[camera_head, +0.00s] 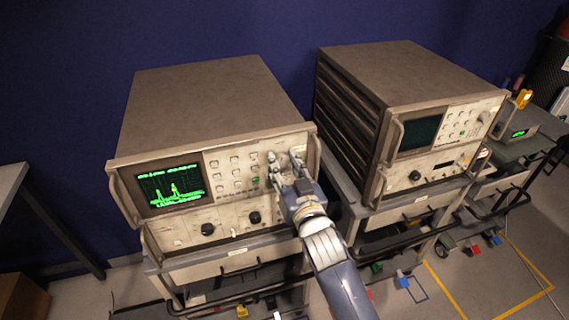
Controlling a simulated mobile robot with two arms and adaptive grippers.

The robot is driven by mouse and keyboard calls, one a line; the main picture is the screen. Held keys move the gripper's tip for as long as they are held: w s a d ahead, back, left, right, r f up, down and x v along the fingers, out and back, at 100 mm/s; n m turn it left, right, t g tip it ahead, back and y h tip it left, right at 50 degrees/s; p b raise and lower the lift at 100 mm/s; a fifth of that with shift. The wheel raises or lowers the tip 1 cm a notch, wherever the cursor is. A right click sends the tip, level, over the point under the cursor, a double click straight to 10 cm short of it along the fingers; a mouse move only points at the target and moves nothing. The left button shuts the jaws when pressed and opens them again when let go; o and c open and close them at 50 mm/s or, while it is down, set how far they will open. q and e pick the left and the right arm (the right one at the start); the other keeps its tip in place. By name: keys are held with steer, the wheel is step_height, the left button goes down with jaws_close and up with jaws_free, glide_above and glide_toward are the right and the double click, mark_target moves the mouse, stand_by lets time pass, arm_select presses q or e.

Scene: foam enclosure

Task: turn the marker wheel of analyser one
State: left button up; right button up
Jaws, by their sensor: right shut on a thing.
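An analyser (212,95) with a brown case and a lit green trace on its screen (170,188) stands at the left. My right gripper (285,160) is at the upper right of its front panel, right of the button rows. Its fingers are shut on the marker wheel, which they largely hide. How far the wheel is turned cannot be seen. A second, similar analyser (368,72) stands to the right with a dark screen (420,134). I cannot read which one is labelled one. My left gripper is not in view.
Both analysers stand on carts with drawers and black rails (235,300). Dark knobs (254,217) sit low on the left panel. A small device with a green display (519,133) stands at the far right. A grey table (10,185) is at the left edge.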

steer(key=n+p, duration=0.1)
steer(key=n, duration=0.2)
steer(key=shift+r+n, duration=0.1)
steer(key=shift+n, duration=0.2)
steer(key=n+p, duration=0.1)
steer(key=n, duration=0.3)
steer(key=shift+a, duration=0.15)
steer(key=n+p, duration=0.1)
steer(key=n, duration=0.4)
steer(key=shift+f+n+p, duration=0.2)
steer(key=shift+n+p, duration=0.35)
steer(key=shift+n, duration=1.35)
steer(key=o, duration=1.1)
steer(key=shift+c, duration=0.2)
steer(key=shift+s, duration=0.15)
steer(key=v, duration=1.1)
steer(key=shift+s, duration=0.35)
